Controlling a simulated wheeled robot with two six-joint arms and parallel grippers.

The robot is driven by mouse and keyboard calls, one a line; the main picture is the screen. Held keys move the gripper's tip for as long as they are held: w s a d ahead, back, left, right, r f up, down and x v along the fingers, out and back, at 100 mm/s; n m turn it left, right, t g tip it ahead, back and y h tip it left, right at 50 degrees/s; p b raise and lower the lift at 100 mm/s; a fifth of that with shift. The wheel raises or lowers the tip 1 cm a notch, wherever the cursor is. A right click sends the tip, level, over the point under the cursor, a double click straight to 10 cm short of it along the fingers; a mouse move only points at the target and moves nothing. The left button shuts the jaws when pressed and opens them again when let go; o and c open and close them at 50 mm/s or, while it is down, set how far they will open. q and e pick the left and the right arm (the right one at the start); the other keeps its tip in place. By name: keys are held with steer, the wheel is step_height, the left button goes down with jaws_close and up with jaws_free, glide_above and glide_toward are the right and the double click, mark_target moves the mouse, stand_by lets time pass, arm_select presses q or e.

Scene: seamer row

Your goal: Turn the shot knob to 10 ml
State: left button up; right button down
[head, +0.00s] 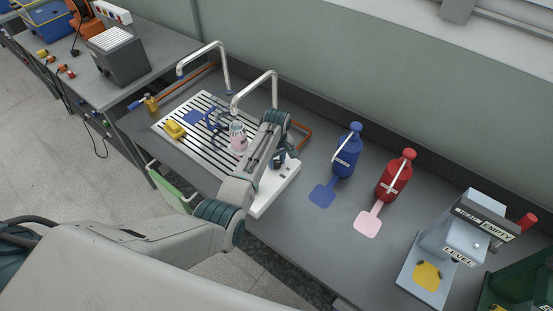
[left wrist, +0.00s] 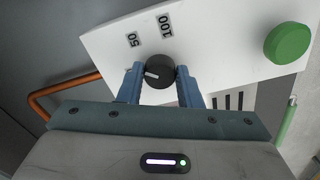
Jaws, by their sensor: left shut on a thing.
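The shot knob (left wrist: 160,71) is a round black dial with a white pointer mark, on a white panel (left wrist: 215,45) in the left wrist view. My right gripper is not in view.
A green button (left wrist: 287,43) is on the same panel. A slatted drain grid (head: 195,140) with a pink-filled container (head: 238,138) lies left of my arm. Blue (head: 347,152) and red (head: 395,175) bottles stand to the right.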

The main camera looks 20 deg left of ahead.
mark_target(276, 162)
arm_select(q)
steer(key=n, duration=0.3)
steer(key=shift+n, duration=2.2)
steer(key=o, duration=1)
steer(key=shift+a, duration=0.1)
steer(key=shift+c, duration=0.2)
steer(key=shift+r, duration=0.1)
step_height(276, 162, up, 11)
steer(key=b, duration=0.3)
steer(key=shift+f, duration=0.2)
